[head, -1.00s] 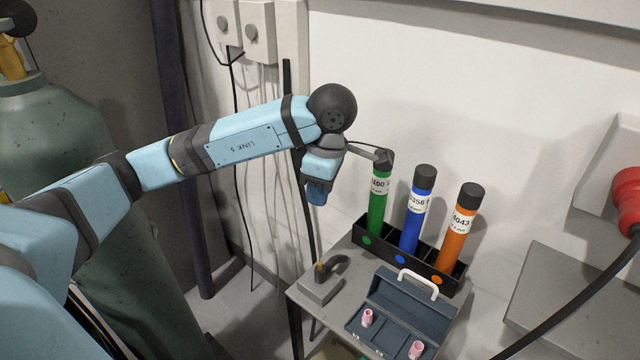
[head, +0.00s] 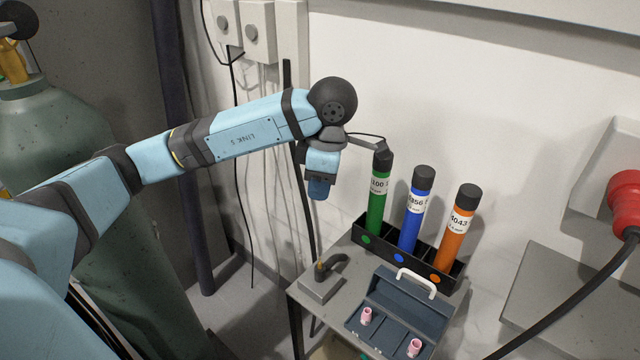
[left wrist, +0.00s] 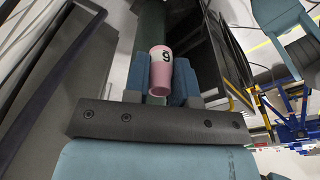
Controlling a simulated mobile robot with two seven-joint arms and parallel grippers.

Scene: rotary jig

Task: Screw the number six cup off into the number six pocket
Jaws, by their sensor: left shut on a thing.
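My left gripper (head: 318,192) hangs above and left of the cart top, with its fingers pointing down. It is shut on a pink cup (left wrist: 161,68), which shows between the blue fingers in the left wrist view. The figure on that cup reads like a 9 in this picture and could be a six seen upside down. The head view does not show the held cup. The dark curved torch neck (head: 336,262) stands on a grey block at the cart's left, its brass-coloured tip bare. The open blue-grey box (head: 392,325) has pockets; their numbers are not readable. My right gripper is not in view.
Two other pink cups, one at the left (head: 366,316) and one at the right (head: 415,347), stand in the box. A black rack (head: 390,252) behind holds green, blue and orange tubes. A green gas cylinder (head: 60,140) stands at the left.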

